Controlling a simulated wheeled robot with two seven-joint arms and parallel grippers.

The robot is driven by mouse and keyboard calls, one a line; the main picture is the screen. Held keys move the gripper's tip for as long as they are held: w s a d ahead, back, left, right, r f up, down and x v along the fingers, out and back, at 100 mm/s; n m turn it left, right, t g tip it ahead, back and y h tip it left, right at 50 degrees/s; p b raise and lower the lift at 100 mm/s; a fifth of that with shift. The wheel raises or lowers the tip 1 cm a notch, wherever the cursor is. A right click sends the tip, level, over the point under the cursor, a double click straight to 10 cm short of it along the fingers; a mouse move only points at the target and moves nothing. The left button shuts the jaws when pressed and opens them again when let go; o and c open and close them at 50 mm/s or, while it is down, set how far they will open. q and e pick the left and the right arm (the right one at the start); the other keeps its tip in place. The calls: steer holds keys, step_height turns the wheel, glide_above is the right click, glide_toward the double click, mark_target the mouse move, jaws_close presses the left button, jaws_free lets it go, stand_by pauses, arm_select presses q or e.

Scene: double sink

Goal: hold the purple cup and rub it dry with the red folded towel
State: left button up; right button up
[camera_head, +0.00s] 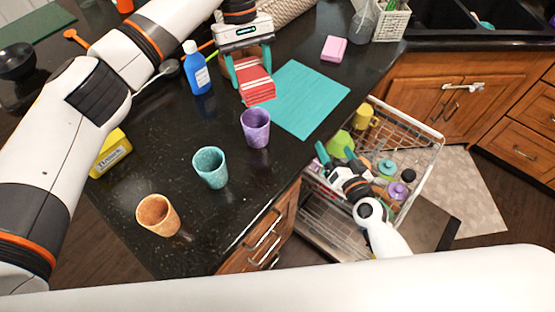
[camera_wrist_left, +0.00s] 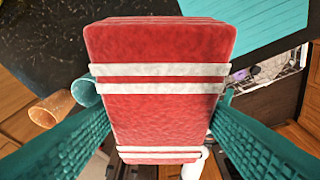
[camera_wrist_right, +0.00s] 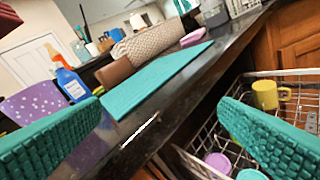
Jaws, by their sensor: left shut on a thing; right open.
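The purple cup (camera_head: 255,130) stands upright on the dark counter, near the front edge of the teal mat. It also shows, speckled with white, at the left of the right wrist view (camera_wrist_right: 42,106). My left gripper (camera_head: 253,80) is shut on the red folded towel (camera_head: 256,92), which has white stripes and fills the middle of the left wrist view (camera_wrist_left: 160,105). The towel hangs above the counter behind the cup, apart from it. My right gripper (camera_head: 335,150) is open and empty, beyond the counter edge, right of the cup and over the dishwasher rack.
A teal cup (camera_head: 211,168) and an orange cup (camera_head: 158,214) stand left of the purple cup. A blue bottle (camera_head: 196,70), a yellow box (camera_head: 109,153) and a pink sponge (camera_head: 334,48) are on the counter. The pulled-out rack (camera_head: 425,150) holds several dishes. The teal mat (camera_head: 308,100) is bare.

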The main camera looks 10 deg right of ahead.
mark_target(261, 135)
steer(key=s+a+r+n+y, duration=0.1)
steer(key=a+n, duration=0.1)
steer(key=a, duration=0.3)
steer(key=s+a+r+n+y, duration=0.1)
steer(key=a+n, duration=0.2)
steer(key=a, duration=0.2)
steer(key=s+a+r+n+y, duration=0.1)
steer(key=a+n, duration=0.1)
steer(key=a, duration=0.3)
steer(key=shift+a+r+t, duration=0.3)
steer(key=shift+r+t, duration=0.05)
steer(key=shift+t, duration=0.05)
steer(key=shift+a+n, duration=0.3)
steer(key=shift+n, duration=0.1)
steer(key=x, duration=1.1)
steer(key=shift+w+a, duration=0.2)
steer(key=shift+w, duration=0.1)
steer(key=shift+c, duration=0.3)
steer(key=c, duration=1.1)
steer(key=shift+o, duration=0.2)
